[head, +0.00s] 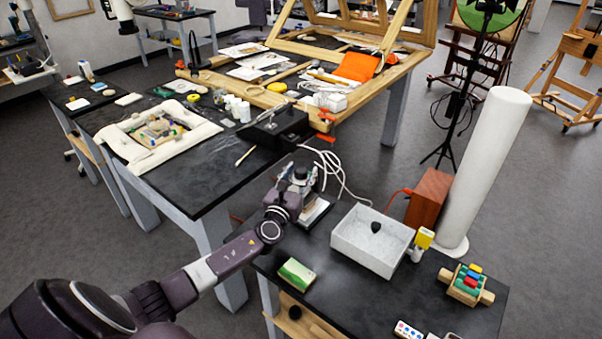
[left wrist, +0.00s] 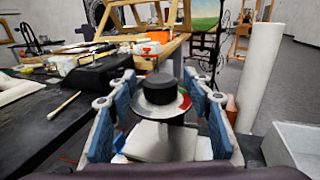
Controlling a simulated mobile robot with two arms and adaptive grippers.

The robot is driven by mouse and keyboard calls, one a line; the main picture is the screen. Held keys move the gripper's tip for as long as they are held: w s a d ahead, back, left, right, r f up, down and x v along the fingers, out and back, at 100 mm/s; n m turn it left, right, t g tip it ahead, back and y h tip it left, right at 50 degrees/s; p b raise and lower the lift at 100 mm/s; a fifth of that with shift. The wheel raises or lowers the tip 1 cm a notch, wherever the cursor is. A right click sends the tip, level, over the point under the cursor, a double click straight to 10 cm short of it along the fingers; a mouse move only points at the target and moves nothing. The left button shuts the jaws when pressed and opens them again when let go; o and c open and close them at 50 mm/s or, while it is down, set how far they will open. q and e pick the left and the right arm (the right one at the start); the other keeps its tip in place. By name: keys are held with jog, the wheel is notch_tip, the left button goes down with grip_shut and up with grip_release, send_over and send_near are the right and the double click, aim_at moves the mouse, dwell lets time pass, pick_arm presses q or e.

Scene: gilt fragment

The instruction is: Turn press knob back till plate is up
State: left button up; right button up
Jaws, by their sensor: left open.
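The press stands at the near table's left edge, largely hidden behind my gripper in the head view. In the left wrist view its black round knob (left wrist: 160,86) sits on top of a shiny metal disc (left wrist: 162,107) with red and green patches on its rim. Below is a pale flat plate (left wrist: 165,143); whether it is raised is unclear. In the head view part of the pale press base (head: 316,211) shows. My left gripper (head: 299,178) is open, its blue-padded fingers on either side of the knob with gaps showing. My right gripper is out of view.
A white roll (head: 487,165) stands behind. White cables lie beside the press.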

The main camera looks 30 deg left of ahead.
pick_arm(q)
jog(key=shift+s+r, duration=0.1)
jog(key=c, duration=1.2)
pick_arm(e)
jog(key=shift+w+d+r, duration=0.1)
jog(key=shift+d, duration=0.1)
pick_arm(q)
jog(key=shift+d+y, duration=0.1)
jog(key=shift+y, duration=0.2)
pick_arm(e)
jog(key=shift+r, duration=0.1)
